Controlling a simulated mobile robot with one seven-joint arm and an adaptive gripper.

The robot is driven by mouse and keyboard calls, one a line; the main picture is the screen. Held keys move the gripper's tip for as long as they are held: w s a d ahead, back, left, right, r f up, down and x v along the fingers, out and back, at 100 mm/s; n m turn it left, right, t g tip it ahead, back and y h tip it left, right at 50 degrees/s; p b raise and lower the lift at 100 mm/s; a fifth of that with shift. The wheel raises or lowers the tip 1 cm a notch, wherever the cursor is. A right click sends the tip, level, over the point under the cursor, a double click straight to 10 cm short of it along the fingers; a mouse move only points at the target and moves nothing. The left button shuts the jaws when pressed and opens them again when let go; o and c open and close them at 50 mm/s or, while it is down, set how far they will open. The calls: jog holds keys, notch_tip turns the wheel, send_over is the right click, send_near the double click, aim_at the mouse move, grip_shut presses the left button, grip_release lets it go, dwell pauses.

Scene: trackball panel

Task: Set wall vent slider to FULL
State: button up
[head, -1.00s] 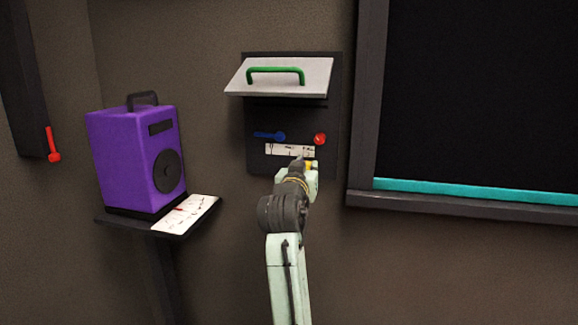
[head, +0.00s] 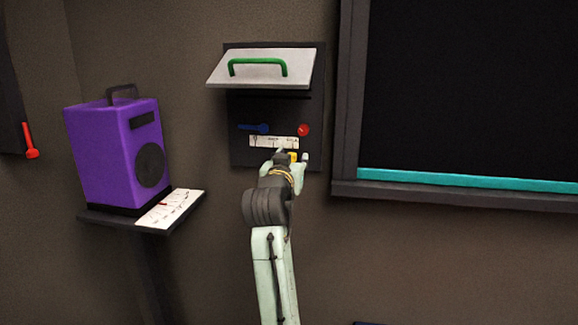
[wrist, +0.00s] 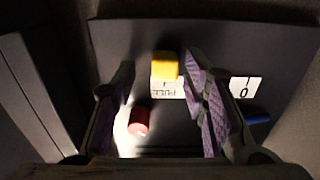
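The dark wall panel (head: 240,152) carries a white scale label (head: 262,141). A yellow slider knob (head: 292,157) sits below the label's right part, partly hidden by my gripper (head: 294,154). In the wrist view the panel appears turned over, and the yellow knob (wrist: 165,66) is beside the FULL mark (wrist: 166,90); the 0 mark (wrist: 244,87) is to the right. My gripper (wrist: 160,64) is open, with one finger on each side of the knob. The right finger looks closer to it; I cannot tell whether it touches.
A blue lever (head: 254,128) and a red knob (head: 303,130) are above the label. A raised grey flap with a green handle (head: 258,62) juts out higher up. A purple speaker (head: 115,150) stands on a shelf at left. A framed dark board (head: 460,90) is at right.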

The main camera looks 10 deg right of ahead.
jog(key=v, duration=1.1)
jog(key=shift+s, duration=0.25)
